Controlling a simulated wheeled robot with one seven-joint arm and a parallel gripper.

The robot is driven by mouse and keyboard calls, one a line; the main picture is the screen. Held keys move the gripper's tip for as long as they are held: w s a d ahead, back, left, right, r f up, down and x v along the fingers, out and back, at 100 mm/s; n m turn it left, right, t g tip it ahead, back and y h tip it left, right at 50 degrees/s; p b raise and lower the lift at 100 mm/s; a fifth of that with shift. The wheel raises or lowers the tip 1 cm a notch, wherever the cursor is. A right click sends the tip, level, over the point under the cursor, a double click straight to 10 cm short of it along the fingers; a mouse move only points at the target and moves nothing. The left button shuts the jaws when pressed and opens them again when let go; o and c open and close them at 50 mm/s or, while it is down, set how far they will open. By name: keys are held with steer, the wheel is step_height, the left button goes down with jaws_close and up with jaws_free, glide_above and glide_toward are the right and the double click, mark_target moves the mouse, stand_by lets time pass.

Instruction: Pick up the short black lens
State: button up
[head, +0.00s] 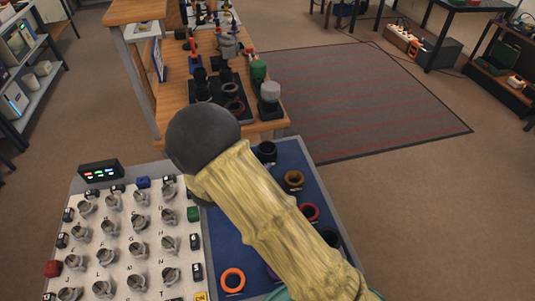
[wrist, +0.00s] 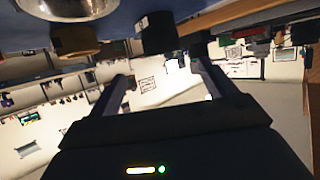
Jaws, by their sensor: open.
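A short black lens (head: 266,152) stands on the blue mat (head: 225,240), just right of my arm's dark rounded end in the head view. A black cylinder, seemingly this lens, shows in the wrist view (wrist: 157,32), hanging from the top because the view is upside down. My gripper (wrist: 160,68) is open and empty. The black cylinder appears between the lines of its two fingers, beyond the tips. I see no contact. In the head view my arm hides the gripper.
A brown-gold ring (head: 293,178) is beside the black lens, also in the wrist view (wrist: 75,40). A red ring (head: 309,212), another black ring (head: 330,236) and an orange ring (head: 232,280) share the mat. A white lettered board (head: 120,262) holds several metal parts at left.

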mark_target(265, 150)
steer(key=x, duration=0.6)
steer(key=p+x, duration=0.1)
steer(key=x, duration=0.4)
steer(key=shift+w+r, duration=0.1)
steer(key=shift+w, duration=0.05)
stand_by(0.4)
steer(key=c, duration=1.2)
steer(key=shift+r, duration=0.15)
step_height(265, 150, up, 10)
steer(key=shift+f, duration=0.1)
